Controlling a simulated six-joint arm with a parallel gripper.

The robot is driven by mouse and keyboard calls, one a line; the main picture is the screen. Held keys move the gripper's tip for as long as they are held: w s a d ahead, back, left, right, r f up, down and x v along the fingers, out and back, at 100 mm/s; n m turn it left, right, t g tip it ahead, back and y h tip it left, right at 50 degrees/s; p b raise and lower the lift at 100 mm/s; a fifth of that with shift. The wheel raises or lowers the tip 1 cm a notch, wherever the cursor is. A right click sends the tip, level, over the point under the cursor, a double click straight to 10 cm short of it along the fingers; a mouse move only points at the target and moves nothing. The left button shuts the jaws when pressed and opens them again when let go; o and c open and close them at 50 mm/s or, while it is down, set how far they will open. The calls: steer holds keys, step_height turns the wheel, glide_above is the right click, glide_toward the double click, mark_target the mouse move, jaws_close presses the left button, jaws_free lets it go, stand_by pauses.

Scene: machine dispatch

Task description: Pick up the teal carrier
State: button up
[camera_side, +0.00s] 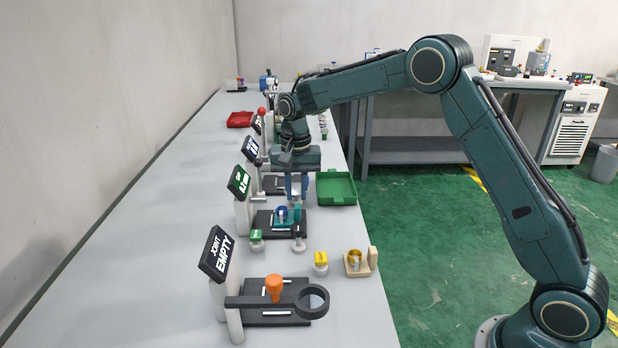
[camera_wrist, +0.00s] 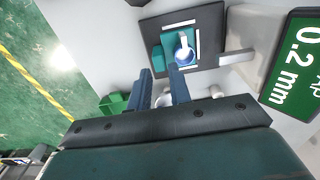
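The teal carrier (camera_side: 280,214) sits on a dark station plate (camera_side: 265,227) under the green sign, with a blue ring in it. In the wrist view the teal carrier (camera_wrist: 163,56) is on the dark plate (camera_wrist: 213,18) at top centre, with a blue and white round part in it. My gripper (camera_side: 296,198) is above and just behind the carrier in the side view, apart from it. In the wrist view my gripper (camera_wrist: 160,70) shows two blue fingers spread with nothing held between them; the right fingertip is near the carrier's lower edge.
The green sign (camera_side: 239,182) stands left of the carrier; a green tray (camera_side: 336,188) lies to the right. The "EMPTY" station (camera_side: 222,255) is nearer. Bare table lies left.

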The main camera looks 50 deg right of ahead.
mark_target(297, 205)
steer(key=shift+d+f, duration=0.1)
steer(key=shift+f, duration=2.5)
jaws_close()
